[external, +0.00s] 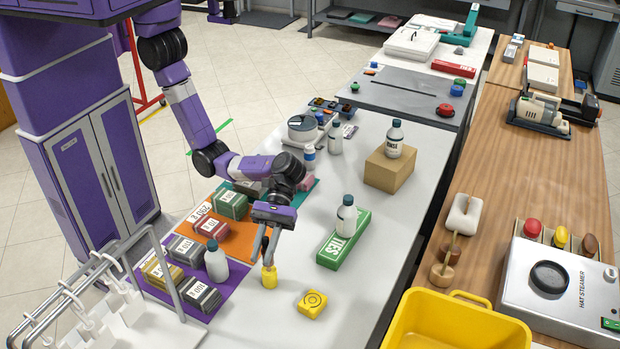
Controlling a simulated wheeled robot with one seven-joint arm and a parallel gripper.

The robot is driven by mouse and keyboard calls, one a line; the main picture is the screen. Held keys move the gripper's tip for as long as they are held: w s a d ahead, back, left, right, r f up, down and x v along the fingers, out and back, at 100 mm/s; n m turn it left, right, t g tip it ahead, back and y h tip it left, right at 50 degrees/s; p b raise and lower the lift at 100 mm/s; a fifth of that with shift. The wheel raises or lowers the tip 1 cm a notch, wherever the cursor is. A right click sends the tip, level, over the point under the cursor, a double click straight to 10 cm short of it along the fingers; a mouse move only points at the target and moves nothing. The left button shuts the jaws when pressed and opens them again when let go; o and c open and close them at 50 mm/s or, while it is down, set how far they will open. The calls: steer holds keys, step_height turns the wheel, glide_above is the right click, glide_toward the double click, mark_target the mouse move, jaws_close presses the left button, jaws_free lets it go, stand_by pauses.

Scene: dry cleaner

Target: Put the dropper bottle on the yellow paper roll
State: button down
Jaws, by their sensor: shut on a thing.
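The dropper bottle (269,279) is small and yellow, with a narrow top. My gripper (267,262) points down from above and is shut on its upper part. The bottle is upright, at or just above the white table; I cannot tell whether its base touches. A low yellow block with a dark ring on top (312,304), which looks like the yellow paper roll, lies on the table to the right of the bottle and nearer the camera. Its top is bare. A gap of clear table separates the two.
A white bottle (347,216) stands on a green box (344,241) to the right. Another white bottle (216,262) and several banded bundles (201,295) are to the left. A white rack (121,300) stands at the near left, a yellow bin (455,311) at the near right.

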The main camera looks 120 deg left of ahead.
steer(key=shift+f, duration=1.2)
steer(key=shift+f, duration=0.1)
steer(key=c, duration=1.3)
jaws_free()
steer(key=v, duration=1.2)
steer(key=shift+s, duration=0.1)
